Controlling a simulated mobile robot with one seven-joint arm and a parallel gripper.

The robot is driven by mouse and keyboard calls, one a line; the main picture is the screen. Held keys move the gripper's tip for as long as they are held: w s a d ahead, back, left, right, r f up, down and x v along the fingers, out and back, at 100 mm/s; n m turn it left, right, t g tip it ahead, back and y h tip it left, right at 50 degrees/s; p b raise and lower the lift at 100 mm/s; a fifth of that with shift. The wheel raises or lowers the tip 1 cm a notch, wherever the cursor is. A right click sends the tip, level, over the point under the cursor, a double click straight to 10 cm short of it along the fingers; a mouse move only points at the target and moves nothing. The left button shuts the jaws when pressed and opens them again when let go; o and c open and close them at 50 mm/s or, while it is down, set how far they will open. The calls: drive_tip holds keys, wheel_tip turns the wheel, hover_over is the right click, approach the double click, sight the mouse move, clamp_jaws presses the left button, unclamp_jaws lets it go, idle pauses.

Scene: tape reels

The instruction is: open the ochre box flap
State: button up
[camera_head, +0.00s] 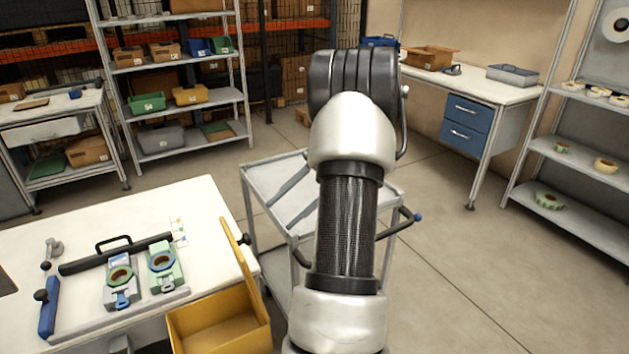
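The ochre box (222,335) is at the bottom of the head view, against the right front end of the white worktable, and is cut off by the lower edge. Its ochre flap (240,262) stands up steeply along the box's right side and shows nearly edge-on. The box's top looks uncovered. My arm rises through the middle of the view, to the right of the box, with a gap between them. My gripper cannot be made out; the arm's own links hide whatever lies beyond them.
The white worktable (60,235) holds two tape dispensers (121,280) (163,265) and a black bar (115,254). A grey cart (270,180) stands behind my arm. Shelves and a desk (480,88) line the back. The floor (450,260) at right is clear.

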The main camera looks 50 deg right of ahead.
drive_tip(key=p+v, duration=0.1)
drive_tip(key=v, duration=0.7)
drive_tip(key=shift+d, duration=0.3)
drive_tip(key=shift+s+r, duration=0.1)
drive_tip(key=w+a+r+n+h+p, duration=0.1)
drive_tip(key=w+a+r+n+h, duration=0.1)
drive_tip(key=a+r+h, duration=0.5)
drive_tip(key=w+a+r+n+h+p, duration=0.1)
drive_tip(key=w+a+r+h, duration=0.1)
drive_tip(key=a+r, duration=0.85)
drive_tip(key=s+a+f+n+t+h+b, duration=0.1)
drive_tip(key=s+a+f+n, duration=0.45)
drive_tip(key=a, duration=0.35)
drive_tip(key=s+a+f+n+t+h+b, duration=0.1)
drive_tip(key=s+a+f+n, duration=0.3)
drive_tip(key=s+a+f, duration=0.4)
wheel_tip(320, 180, up, 15)
drive_tip(key=w+p, duration=0.2)
drive_tip(key=p, duration=1.1)
drive_tip(key=shift+w+a+p, duration=0.15)
drive_tip(key=shift+w+p, duration=0.05)
drive_tip(key=shift+p, duration=0.2)
